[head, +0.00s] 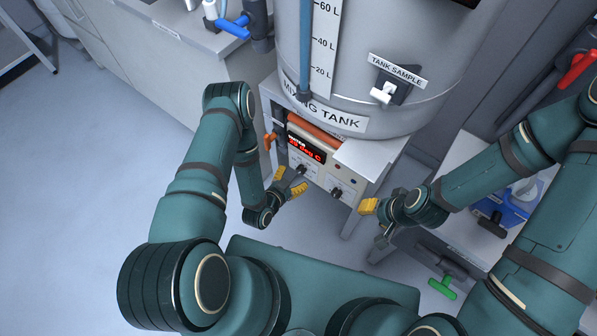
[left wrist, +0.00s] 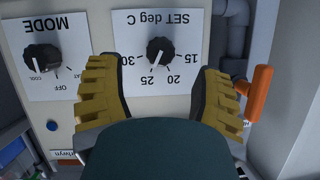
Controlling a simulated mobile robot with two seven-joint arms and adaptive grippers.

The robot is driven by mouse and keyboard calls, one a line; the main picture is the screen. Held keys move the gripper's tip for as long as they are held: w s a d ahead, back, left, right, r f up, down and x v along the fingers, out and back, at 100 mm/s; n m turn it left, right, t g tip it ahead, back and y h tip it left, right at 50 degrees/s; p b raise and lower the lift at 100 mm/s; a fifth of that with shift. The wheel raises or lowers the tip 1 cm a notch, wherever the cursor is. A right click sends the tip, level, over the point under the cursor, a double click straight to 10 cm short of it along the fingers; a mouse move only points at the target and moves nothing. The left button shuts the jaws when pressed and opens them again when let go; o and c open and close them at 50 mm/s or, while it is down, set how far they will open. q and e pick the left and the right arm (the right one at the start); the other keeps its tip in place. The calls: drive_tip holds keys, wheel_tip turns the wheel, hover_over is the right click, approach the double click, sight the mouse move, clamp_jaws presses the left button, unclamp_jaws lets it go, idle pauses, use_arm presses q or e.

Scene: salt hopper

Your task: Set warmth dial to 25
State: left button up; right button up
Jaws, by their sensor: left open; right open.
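The warmth dial is a black knob on a white plate marked SET deg C; the plate (left wrist: 195,25) appears upside down in the left wrist view. Its knob (left wrist: 160,51) has a pale pointer slanting towards the 25 side of the scale; the exact reading is hard to tell. In the head view the knob (head: 301,170) sits on the control panel under the mixing tank. My left gripper (head: 291,182) is open in front of it, its yellow fingers (left wrist: 157,92) apart on either side of the dial, not gripping it. My right gripper (head: 374,214) is open and empty, right of the panel.
A MODE knob (left wrist: 42,58) points at COOL; it also shows in the head view (head: 336,192). An orange handle (left wrist: 258,93) stands close beside the left gripper. The mixing tank (head: 400,30) is above the panel. A red display (head: 306,150) is lit.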

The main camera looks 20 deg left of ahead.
use_arm(q)
drive_tip(key=v, duration=0.7)
idle(0.4)
drive_tip(key=s+d+r+n+g, duration=0.4)
drive_tip(key=d+r+n+g, duration=0.3)
drive_tip(key=r+g, duration=0.4)
drive_tip(key=shift+d+r, duration=0.25)
drive_tip(key=shift+r, duration=0.45)
drive_tip(key=shift+s, duration=0.1)
idle(1.3)
